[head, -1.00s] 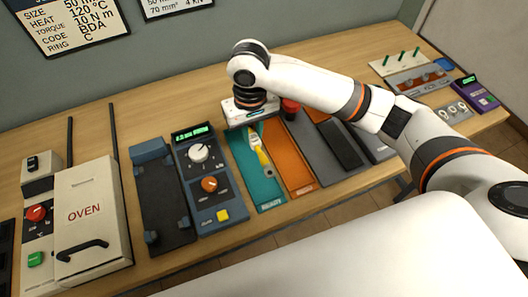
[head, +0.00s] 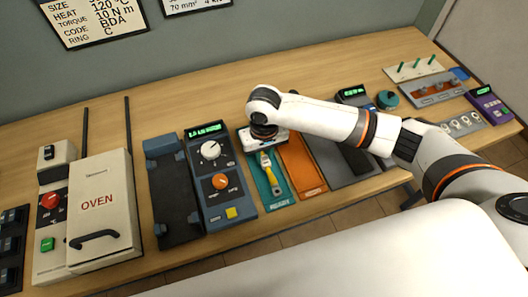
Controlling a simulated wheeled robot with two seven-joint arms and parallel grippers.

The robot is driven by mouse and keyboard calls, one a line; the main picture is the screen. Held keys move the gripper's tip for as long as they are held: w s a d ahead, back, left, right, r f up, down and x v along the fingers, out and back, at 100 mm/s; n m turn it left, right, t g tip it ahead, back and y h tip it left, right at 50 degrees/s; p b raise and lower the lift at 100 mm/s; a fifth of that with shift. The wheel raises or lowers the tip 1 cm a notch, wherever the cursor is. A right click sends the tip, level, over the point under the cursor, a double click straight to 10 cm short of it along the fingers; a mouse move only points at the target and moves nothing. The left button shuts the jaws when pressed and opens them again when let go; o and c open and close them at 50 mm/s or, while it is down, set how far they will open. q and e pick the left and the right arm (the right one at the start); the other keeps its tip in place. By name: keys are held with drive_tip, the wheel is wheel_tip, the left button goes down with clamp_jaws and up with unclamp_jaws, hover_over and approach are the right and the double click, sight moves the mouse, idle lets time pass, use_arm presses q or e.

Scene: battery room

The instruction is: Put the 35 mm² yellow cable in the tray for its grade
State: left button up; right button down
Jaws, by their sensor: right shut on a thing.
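The yellow cable (head: 266,166) has a grey metal lug at its near end. It is at the teal tray (head: 281,203), over or in its near part; I cannot tell whether it touches the floor. My right gripper (head: 264,143) is over the tray's far part, shut on the cable's far end. Its fingers are largely hidden under the white hand. The orange tray (head: 302,168) is just to the right, and a dark grey tray (head: 335,165) is beyond it. My left gripper is not in view.
A blue device with dials (head: 218,178) stands close left of the teal tray. Further left are a dark blue press-like fixture (head: 175,195) and a white oven (head: 100,205). A teal round object (head: 388,99) is at the right.

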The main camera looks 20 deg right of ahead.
sight(264, 157)
drive_tip(key=shift+f, duration=0.25)
drive_tip(key=shift+f, duration=0.3)
drive_tip(key=c, duration=1.3)
unclamp_jaws()
drive_tip(key=shift+o, duration=0.2)
drive_tip(key=shift+r, duration=0.1)
drive_tip(key=shift+r, duration=0.35)
wheel_tip(264, 157, up, 12)
drive_tip(key=b, duration=0.1)
drive_tip(key=shift+r, duration=0.15)
